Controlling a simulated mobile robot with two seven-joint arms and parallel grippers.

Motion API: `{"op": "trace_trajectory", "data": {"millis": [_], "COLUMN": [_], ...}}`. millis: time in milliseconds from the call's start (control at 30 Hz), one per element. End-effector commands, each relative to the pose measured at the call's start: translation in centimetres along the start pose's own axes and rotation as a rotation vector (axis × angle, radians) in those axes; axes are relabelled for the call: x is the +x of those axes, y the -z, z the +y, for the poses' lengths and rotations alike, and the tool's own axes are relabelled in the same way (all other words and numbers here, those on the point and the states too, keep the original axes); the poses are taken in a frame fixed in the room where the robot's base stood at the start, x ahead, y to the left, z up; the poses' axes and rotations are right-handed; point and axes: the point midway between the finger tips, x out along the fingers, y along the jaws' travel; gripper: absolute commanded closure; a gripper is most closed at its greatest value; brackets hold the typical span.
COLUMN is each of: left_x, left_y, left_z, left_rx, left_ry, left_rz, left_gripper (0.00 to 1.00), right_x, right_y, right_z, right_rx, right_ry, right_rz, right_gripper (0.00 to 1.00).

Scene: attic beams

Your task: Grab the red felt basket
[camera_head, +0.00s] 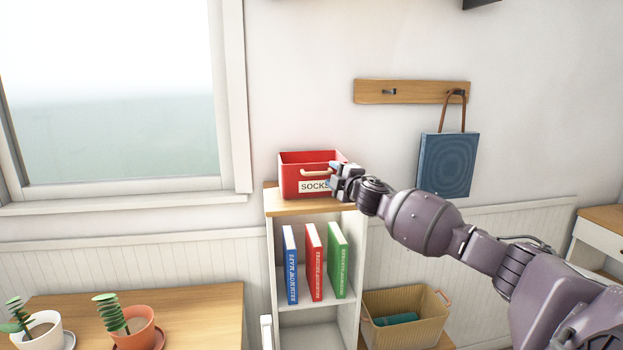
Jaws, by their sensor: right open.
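The red felt basket (291,178) is an open-topped red box on the wooden top of a narrow white shelf (272,240). It has a pale handle (316,173) on its front and a white label reading "SOCKS", partly covered by my gripper. My right gripper (336,178) is at the basket's front right, beside the right end of the handle. It is open, and I cannot tell whether it touches the basket. My left gripper is not in view.
Blue, red and green books (313,262) stand in the shelf below. A tan basket (408,320) with a teal item is lower right. A blue bag (448,165) hangs from a wooden peg rail (412,92). Potted plants (134,326) stand on a wooden table (205,305) at lower left.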

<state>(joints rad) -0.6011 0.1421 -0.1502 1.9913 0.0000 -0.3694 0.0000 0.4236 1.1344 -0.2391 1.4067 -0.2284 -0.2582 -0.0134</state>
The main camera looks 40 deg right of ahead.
Motion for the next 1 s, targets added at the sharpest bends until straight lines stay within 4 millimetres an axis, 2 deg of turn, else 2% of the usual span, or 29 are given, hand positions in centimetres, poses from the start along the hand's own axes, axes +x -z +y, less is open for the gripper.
{"op": "trace_trajectory", "data": {"millis": [133, 400, 467, 700, 733, 1000], "left_x": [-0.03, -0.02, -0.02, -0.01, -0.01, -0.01], "left_y": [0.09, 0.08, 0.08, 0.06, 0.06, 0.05], "left_z": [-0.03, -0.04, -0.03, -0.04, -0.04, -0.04], "left_rx": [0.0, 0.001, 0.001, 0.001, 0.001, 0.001], "left_ry": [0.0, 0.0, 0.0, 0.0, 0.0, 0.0], "left_rz": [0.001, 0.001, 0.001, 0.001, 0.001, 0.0], "left_gripper": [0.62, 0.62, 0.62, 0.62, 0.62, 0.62], "right_x": [0.9, 1.05, 1.04, 1.03, 1.03, 1.04], "right_y": [0.06, 0.03, 0.03, 0.03, 0.02, 0.06], "right_z": [0.03, -0.06, -0.06, -0.04, -0.04, 0.06], "right_rx": [0.0, 0.0, 0.0, 0.0, 0.0, 0.0], "right_ry": [0.0, 0.001, 0.001, 0.001, 0.001, 0.0], "right_rz": [0.001, 0.001, 0.001, 0.001, 0.001, 0.001], "right_gripper": [0.55, 0.55, 0.61, 0.98, 1.0, 1.0]}}
